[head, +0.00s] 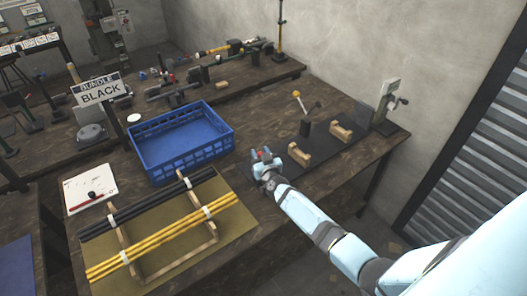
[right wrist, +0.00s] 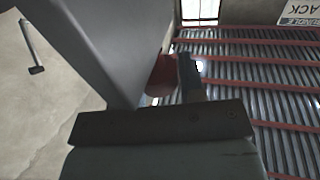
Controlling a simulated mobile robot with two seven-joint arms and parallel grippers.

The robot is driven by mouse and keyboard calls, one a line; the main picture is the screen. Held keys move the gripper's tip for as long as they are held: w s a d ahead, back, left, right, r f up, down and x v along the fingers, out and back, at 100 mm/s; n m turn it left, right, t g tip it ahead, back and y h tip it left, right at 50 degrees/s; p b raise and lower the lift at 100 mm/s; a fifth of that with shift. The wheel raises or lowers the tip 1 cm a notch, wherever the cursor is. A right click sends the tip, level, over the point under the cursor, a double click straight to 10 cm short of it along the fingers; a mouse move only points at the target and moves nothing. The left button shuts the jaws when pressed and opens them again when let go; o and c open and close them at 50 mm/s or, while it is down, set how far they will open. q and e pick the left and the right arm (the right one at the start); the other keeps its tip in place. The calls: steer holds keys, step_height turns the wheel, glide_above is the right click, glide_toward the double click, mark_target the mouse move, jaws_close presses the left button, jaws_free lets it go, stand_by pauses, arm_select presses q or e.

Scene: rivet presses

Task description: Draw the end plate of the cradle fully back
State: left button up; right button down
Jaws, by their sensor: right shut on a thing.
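The cradle is a dark base (head: 322,148) on the right part of the table, with two wooden blocks (head: 299,155) (head: 340,132) on it. My right gripper (head: 263,158) is at the near left end of the cradle. It is shut on a red knob (right wrist: 162,75), seen between the fingers in the right wrist view. The end plate at this end is mostly hidden by my gripper, so I cannot tell how far back it stands. My left gripper is not in view.
A blue crate (head: 182,166) stands just left of my right gripper. Black and yellow rods (head: 165,250) lie on a wooden rack in front. A yellow-topped lever (head: 298,97) stands behind the cradle, and a device with a small display (head: 388,90) at its far end.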

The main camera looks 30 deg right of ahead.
steer(key=c, duration=0.7)
jaws_free()
steer(key=shift+a+f, duration=0.1)
steer(key=shift+a, duration=0.3)
steer(key=shift+d, duration=0.1)
steer(key=s+a, duration=0.2)
steer(key=s, duration=1.1)
steer(key=shift+s+a, duration=0.25)
steer(key=shift+s, duration=0.05)
steer(key=s+a+f+n+g+y, duration=0.2)
steer(key=s+a, duration=0.5)
steer(key=s, duration=0.5)
steer(key=s+a+f+n+g+y, duration=0.2)
steer(key=s+a, duration=0.5)
steer(key=s, duration=0.5)
steer(key=n+g+y, duration=0.1)
steer(key=g+y, duration=0.1)
steer(key=shift+a+f+g+y, duration=0.2)
steer(key=shift+a+g+y, duration=0.1)
steer(key=shift+a, duration=0.05)
